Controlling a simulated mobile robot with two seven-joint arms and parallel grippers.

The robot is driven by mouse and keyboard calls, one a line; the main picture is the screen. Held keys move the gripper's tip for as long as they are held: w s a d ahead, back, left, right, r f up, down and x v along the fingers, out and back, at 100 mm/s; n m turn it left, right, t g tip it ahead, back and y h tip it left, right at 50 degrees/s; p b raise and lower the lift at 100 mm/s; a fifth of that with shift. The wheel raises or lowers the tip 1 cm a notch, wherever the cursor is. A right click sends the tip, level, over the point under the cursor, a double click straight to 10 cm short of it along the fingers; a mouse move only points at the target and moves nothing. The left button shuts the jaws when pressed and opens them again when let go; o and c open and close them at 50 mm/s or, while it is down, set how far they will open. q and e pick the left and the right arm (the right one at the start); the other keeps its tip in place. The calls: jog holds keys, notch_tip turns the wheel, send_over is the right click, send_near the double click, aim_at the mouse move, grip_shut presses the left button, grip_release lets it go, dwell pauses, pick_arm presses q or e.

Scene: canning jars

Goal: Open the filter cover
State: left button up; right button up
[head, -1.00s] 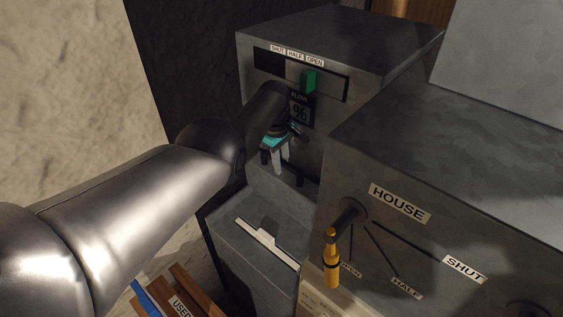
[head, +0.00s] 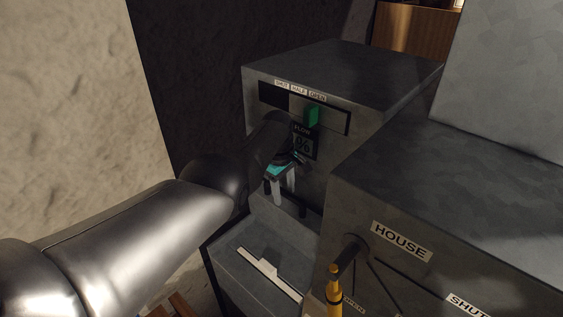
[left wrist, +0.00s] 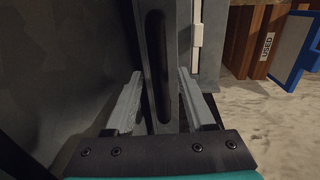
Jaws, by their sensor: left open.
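My left gripper (head: 281,188) is open, its fingers pointing down over the back part of a low grey box (head: 240,262). A white strip with a small tab (head: 267,272) lies on the box's top; whether this top is the filter cover is not labelled. In the left wrist view, a grey upright piece with a long dark slot (left wrist: 157,65) shows between the two open fingers (left wrist: 160,102). I cannot tell whether they touch it. The white strip also shows there (left wrist: 196,28), to the right of the fingers. My right gripper is not in view.
At right, a larger grey cabinet (head: 470,175) has a yellow-handled HOUSE lever (head: 334,293). Brown boards (left wrist: 265,40) and a blue frame (left wrist: 296,62) stand at right in the wrist view.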

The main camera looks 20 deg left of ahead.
pick_arm(q)
jog(key=r+p, duration=0.1)
jog(key=r, duration=0.1)
jog(key=r+p, duration=0.1)
jog(key=r, duration=0.1)
jog(key=r+p, duration=0.2)
jog(key=r, duration=0.1)
jog(key=shift+s+a+r, duration=0.1)
jog(key=shift+s+a, duration=0.05)
jog(key=shift+s, duration=0.25)
notch_tip(320, 180, up, 7)
jog(key=shift+s+a, duration=0.15)
jog(key=shift+s, duration=0.25)
